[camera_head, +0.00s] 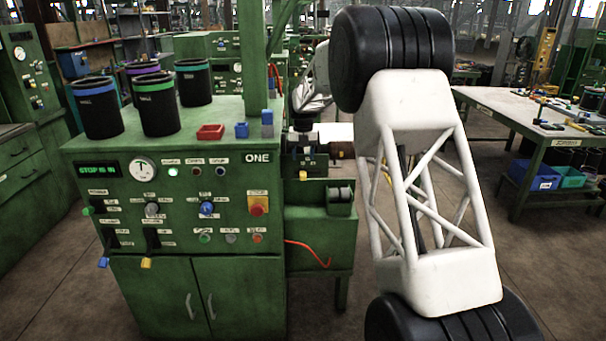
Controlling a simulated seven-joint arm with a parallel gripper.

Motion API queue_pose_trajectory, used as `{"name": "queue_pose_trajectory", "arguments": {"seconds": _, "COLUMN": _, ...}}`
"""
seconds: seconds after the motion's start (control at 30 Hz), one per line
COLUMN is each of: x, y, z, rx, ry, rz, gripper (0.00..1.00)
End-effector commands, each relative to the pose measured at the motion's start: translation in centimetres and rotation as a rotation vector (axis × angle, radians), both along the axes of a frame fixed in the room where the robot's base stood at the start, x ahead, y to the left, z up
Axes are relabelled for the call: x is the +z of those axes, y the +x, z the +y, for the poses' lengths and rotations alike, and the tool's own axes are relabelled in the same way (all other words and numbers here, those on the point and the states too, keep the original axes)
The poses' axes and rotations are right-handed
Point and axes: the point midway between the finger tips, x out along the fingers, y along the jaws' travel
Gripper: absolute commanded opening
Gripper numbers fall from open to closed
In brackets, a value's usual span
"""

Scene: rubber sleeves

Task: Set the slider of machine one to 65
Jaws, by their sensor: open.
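Machine one (225,178) is the green cabinet at left centre, with the label ONE at the upper right of its panel. Its display (98,169) reads "STOP IS IN". A small yellow block (303,175) sits at the machine's right side, on the dark mechanism; I cannot tell whether it is the slider, and no scale value is readable. My gripper (302,122) is small in the picture, at the far end of my arm behind the green post, above that mechanism. It is open and appears apart from the yellow block; its fingertips are hard to make out.
A green post (253,60) rises behind. A red-yellow stop button (257,205) is on the panel. A worktable (500,108) stands at right, with floor between.

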Motion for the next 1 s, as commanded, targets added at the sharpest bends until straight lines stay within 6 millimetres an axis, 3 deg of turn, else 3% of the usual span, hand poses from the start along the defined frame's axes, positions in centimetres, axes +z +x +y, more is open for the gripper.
{"name": "queue_pose_trajectory", "arguments": {"seconds": 0.27, "x": -1.4, "y": 0.0, "z": 0.0, "rx": -0.001, "ry": 0.0, "rz": 0.003, "gripper": 0.53}}
{"name": "queue_pose_trajectory", "arguments": {"seconds": 0.73, "x": -6.6, "y": 0.0, "z": 0.0, "rx": -0.001, "ry": 0.0, "rz": 0.002, "gripper": 0.53}}
{"name": "queue_pose_trajectory", "arguments": {"seconds": 1.0, "x": -7.7, "y": 0.0, "z": 0.0, "rx": -0.001, "ry": 0.0, "rz": 0.0, "gripper": 0.53}}
